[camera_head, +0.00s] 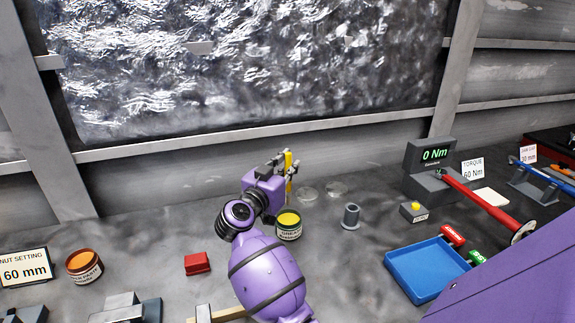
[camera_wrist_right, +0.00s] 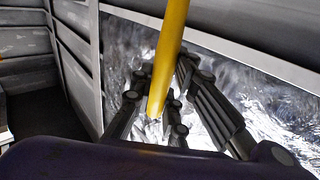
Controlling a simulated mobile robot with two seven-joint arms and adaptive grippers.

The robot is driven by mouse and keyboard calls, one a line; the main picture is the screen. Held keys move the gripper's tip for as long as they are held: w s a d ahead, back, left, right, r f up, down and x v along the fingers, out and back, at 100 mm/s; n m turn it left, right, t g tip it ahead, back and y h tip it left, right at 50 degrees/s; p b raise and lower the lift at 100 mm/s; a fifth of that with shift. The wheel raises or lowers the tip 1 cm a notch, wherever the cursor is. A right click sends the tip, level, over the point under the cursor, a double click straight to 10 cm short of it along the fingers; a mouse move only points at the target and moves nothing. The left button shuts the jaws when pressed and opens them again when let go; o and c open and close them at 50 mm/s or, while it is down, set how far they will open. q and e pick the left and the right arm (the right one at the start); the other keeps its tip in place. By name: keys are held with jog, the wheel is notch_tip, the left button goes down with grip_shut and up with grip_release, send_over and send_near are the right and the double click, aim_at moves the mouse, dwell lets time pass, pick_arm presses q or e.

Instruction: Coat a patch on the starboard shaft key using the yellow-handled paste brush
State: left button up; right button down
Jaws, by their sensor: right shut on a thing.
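The yellow-handled brush (camera_head: 288,162) stands roughly upright in my right gripper (camera_head: 280,170), near the back wall. In the right wrist view, its yellow handle (camera_wrist_right: 170,55) runs down between the fingers of my right gripper (camera_wrist_right: 155,108), which is shut on it. The brush's bristle end cannot be made out. An open tin with yellow contents (camera_head: 289,225) stands on the bench just in front of the gripper. Another tin with orange contents (camera_head: 84,266) stands at the left. I cannot pick out the starboard shaft key for certain. My left gripper is not in view.
A red block (camera_head: 198,263) and grey metal fixtures (camera_head: 127,308) lie at front left. A grey hollow cylinder (camera_head: 351,217), a blue tray (camera_head: 426,274) and a torque tester (camera_head: 428,170) with a red-handled wrench (camera_head: 475,194) are at right. The wall rises behind the bench.

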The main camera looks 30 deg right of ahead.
aim_at(289, 191)
notch_tip(289, 191, down, 5)
jog(key=shift+d+f+b, duration=0.1)
jog(key=shift+b, duration=0.55)
jog(key=shift+f, duration=0.25)
jog(key=shift+b, duration=0.35)
jog(key=shift+r, duration=0.15)
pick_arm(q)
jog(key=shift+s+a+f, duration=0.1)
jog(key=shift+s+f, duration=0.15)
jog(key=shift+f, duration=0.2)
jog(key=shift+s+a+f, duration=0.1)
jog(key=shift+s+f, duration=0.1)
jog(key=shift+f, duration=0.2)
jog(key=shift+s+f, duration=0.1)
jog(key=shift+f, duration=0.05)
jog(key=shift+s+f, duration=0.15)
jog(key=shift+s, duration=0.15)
pick_arm(e)
jog(key=shift+f, duration=0.65)
